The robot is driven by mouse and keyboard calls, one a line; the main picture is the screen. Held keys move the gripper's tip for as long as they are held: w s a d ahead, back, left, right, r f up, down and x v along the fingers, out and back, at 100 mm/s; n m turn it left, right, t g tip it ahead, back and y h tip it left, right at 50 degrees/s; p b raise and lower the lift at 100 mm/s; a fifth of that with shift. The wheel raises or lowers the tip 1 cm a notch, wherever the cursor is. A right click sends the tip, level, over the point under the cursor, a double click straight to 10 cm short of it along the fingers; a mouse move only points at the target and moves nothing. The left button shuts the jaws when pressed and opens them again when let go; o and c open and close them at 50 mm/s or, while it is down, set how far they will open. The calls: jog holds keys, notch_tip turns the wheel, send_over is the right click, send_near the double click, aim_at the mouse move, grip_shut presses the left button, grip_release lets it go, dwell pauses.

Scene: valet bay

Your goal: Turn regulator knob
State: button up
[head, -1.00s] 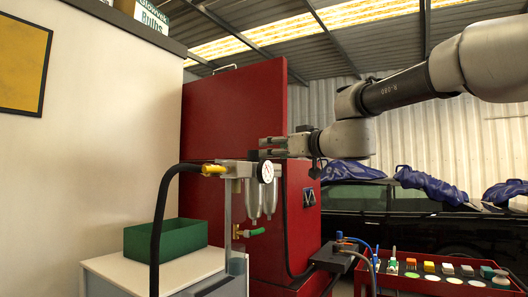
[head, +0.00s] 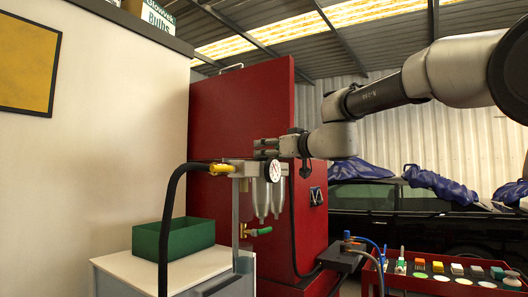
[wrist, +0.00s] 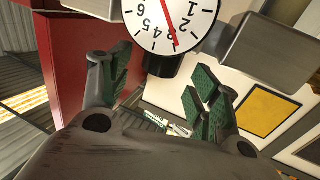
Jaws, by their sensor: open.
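The regulator's round white gauge (head: 274,170) faces me in the head view, above two clear bowls (head: 262,198). The gauge (wrist: 170,18) appears upside down in the wrist view, its red needle showing. The dark cylindrical regulator knob (wrist: 163,65) adjoins the gauge in the wrist view. I cannot tell whether the knob lies fully between the pads. In the head view the knob is hardly distinguishable.
A black hose (head: 168,225) with a yellow fitting (head: 221,168) rises left of the regulator. A green-handled valve (head: 262,231) is below it. A green bin (head: 172,239) sits on a white cabinet. A red panel (head: 235,110) stands behind. A red tray (head: 445,286) holds several small items.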

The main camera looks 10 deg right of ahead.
jog(key=x, duration=0.4)
jog(key=shift+w, duration=0.15)
jog(key=shift+a, duration=0.1)
jog(key=c, duration=1)
